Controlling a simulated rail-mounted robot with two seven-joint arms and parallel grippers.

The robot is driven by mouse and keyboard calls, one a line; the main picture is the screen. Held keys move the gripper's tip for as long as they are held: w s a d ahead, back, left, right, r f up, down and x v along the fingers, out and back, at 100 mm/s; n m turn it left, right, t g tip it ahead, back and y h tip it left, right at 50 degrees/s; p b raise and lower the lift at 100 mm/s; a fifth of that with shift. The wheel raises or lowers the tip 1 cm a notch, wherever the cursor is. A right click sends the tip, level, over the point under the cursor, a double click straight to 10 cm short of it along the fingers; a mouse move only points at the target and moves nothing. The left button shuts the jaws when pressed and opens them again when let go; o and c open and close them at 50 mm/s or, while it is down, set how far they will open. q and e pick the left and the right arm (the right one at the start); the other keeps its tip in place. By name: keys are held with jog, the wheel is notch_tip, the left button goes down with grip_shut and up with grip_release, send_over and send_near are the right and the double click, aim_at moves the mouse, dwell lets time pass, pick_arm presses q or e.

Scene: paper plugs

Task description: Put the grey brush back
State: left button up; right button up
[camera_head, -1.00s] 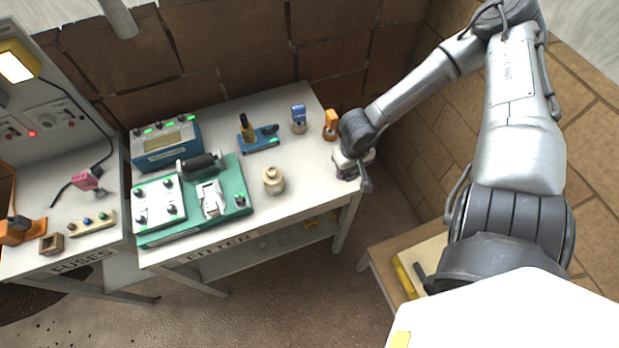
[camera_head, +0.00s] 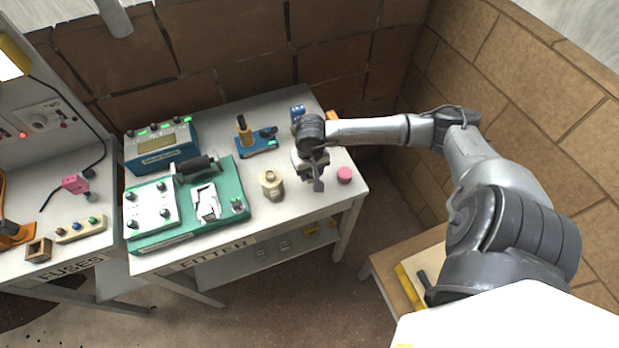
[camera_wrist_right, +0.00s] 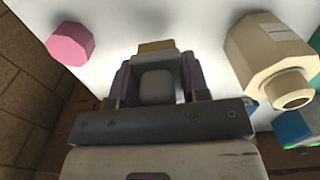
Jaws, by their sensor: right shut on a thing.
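A grey block-shaped thing (camera_wrist_right: 156,88), which looks like the grey brush, sits between the two fingers of my right gripper in the right wrist view. A dull yellow part (camera_wrist_right: 156,47) shows just beyond it. My right gripper (camera_head: 316,180) is shut on it, over the right part of the fitter table (camera_head: 240,98), between the beige pot (camera_head: 272,186) and the pink round piece (camera_head: 344,174). In the head view the gripper mostly hides the brush, and I cannot tell whether it touches the table. My left gripper is not in view.
A blue upright piece (camera_head: 297,112) and an orange one (camera_head: 333,117) stand behind the gripper, partly covered by my arm. A blue stand (camera_head: 258,146) and a green board (camera_head: 233,182) are to the left. The table's front right corner is clear.

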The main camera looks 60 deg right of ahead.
aim_at(310, 179)
jog(key=shift+w+f, duration=0.1)
jog(key=shift+f, duration=2)
jog(key=shift+f, duration=0.15)
jog(key=o, duration=0.8)
jog(key=shift+o, duration=0.2)
